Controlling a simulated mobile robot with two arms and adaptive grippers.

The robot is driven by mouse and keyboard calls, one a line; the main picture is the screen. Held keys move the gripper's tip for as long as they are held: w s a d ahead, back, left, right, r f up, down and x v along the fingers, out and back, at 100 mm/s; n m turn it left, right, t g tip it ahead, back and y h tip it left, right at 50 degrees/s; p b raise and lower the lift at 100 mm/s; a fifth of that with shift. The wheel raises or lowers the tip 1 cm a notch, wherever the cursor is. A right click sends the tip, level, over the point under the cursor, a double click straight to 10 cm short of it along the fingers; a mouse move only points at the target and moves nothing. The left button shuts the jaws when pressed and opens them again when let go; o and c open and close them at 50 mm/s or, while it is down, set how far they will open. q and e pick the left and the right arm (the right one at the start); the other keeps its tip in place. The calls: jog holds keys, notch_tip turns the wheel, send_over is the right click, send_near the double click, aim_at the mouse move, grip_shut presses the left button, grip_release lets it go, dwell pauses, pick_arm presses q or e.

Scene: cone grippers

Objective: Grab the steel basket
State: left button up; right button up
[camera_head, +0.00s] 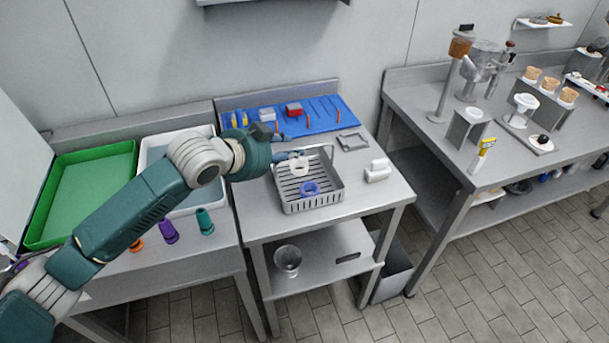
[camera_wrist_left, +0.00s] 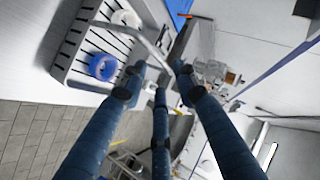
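The steel basket (camera_head: 318,205) is a grey slotted tray with a thin raised handle (camera_head: 333,155). It sits on the middle steel table and holds a white ring (camera_head: 298,168) and a blue ring (camera_head: 309,188). My left gripper (camera_head: 297,154) is at the handle, above the basket's back part. In the left wrist view the basket (camera_wrist_left: 62,62) is at upper left. The handle (camera_wrist_left: 135,35) reaches toward the space between the spread fingers of my left gripper (camera_wrist_left: 160,72). The fingers look open; contact with the handle is unclear. My right gripper is not in view.
A blue mat (camera_head: 330,122) with small items lies behind the basket. A white block (camera_head: 377,171) and a grey frame (camera_head: 353,142) are to its right. A green tray (camera_head: 55,225) and white tub (camera_head: 152,152) stand left.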

pick_arm(q)
jog(key=p+x, duration=0.1)
jog(key=x, duration=0.5)
jog(key=shift+d, duration=0.1)
jog(key=shift+c, duration=0.5)
grip_shut()
jog(key=shift+w+r, duration=0.1)
jog(key=shift+r, duration=0.05)
